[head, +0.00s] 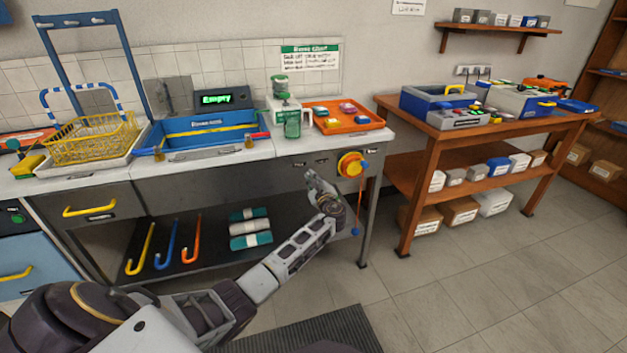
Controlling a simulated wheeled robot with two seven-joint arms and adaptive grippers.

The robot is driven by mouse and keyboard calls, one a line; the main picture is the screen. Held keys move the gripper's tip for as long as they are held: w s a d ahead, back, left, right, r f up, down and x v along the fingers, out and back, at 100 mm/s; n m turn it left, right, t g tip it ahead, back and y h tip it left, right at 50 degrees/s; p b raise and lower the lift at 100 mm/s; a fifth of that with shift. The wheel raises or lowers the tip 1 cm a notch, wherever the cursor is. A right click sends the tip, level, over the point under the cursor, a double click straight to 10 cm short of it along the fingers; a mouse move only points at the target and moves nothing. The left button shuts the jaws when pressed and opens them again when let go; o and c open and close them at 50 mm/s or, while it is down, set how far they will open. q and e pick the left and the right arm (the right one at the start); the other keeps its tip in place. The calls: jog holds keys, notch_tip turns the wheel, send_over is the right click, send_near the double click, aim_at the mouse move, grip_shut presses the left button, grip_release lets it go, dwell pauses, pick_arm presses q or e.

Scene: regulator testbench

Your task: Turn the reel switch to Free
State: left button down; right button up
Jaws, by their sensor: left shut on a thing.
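The yellow reel (352,164) with an orange hub is mounted on the bench's grey front panel (240,168), and an orange cord hangs from it. Left of it, two small labels sit on the panel, too small to read. My left gripper (311,176) is at the panel just below and between these labels. It is shut on what appears to be the reel switch, which its fingers hide; which way the switch points cannot be told. My right gripper is not in view.
On the bench are a blue sink (215,141), a yellow wire basket (95,139) and an orange tray (372,122). A wooden table (455,135) stands to the right. Hooks and rolled towels (250,228) are on the shelf below.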

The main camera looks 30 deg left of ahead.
pick_arm(q)
jog(key=c, duration=1.5)
grip_release()
jog(key=shift+s+d, duration=0.15)
jog(key=v, duration=1.1)
jog(key=shift+s+d, duration=0.25)
